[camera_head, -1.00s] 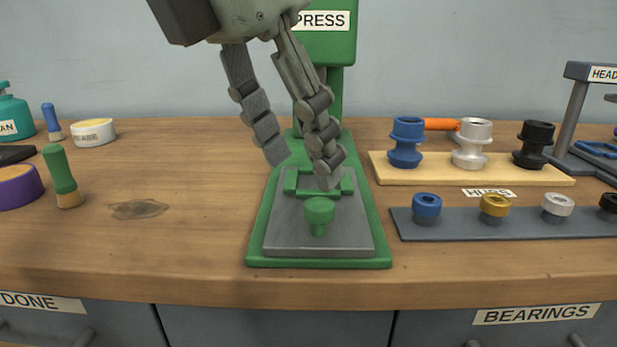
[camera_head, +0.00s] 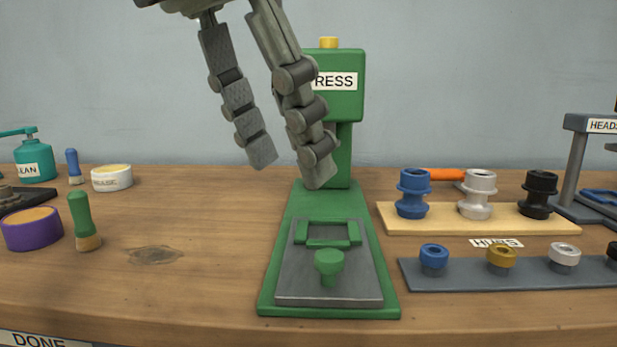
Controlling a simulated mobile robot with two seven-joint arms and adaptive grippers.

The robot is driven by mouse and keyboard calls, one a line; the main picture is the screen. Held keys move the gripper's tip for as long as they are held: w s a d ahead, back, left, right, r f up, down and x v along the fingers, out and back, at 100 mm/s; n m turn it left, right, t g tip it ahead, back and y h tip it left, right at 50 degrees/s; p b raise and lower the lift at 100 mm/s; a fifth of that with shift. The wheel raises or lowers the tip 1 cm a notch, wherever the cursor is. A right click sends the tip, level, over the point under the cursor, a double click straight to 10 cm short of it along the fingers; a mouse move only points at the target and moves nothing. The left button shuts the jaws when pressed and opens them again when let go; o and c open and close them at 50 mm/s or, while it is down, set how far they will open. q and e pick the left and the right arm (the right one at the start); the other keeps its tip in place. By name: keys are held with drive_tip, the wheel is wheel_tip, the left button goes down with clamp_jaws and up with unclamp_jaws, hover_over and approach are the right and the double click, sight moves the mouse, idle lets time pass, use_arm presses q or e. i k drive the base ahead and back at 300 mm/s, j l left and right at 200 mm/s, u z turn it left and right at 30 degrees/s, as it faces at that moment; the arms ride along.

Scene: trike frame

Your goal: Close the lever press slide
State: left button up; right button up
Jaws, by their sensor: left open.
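The green lever press (camera_head: 345,105) stands on the bench with its label partly covered by my gripper. Its grey slide plate (camera_head: 302,283) lies on the front of the green base, forward of the column. On the slide are a green knob (camera_head: 329,264) and a green U-shaped holder (camera_head: 334,241), which looks empty. My left gripper (camera_head: 291,170) is open, its two fingers pointing down. It appears above and behind the slide, in front of the column in the picture, and touches nothing that I can see. My right gripper is not in view.
On the right are a wooden hub rack (camera_head: 480,220) with blue, white and black hubs, and a grey bearing strip (camera_head: 465,277). A green-handled brush (camera_head: 83,222) and a purple ring (camera_head: 31,229) are on the left. The bench between brush and press is clear.

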sight(328, 240)
drive_tip(key=k, duration=1.95)
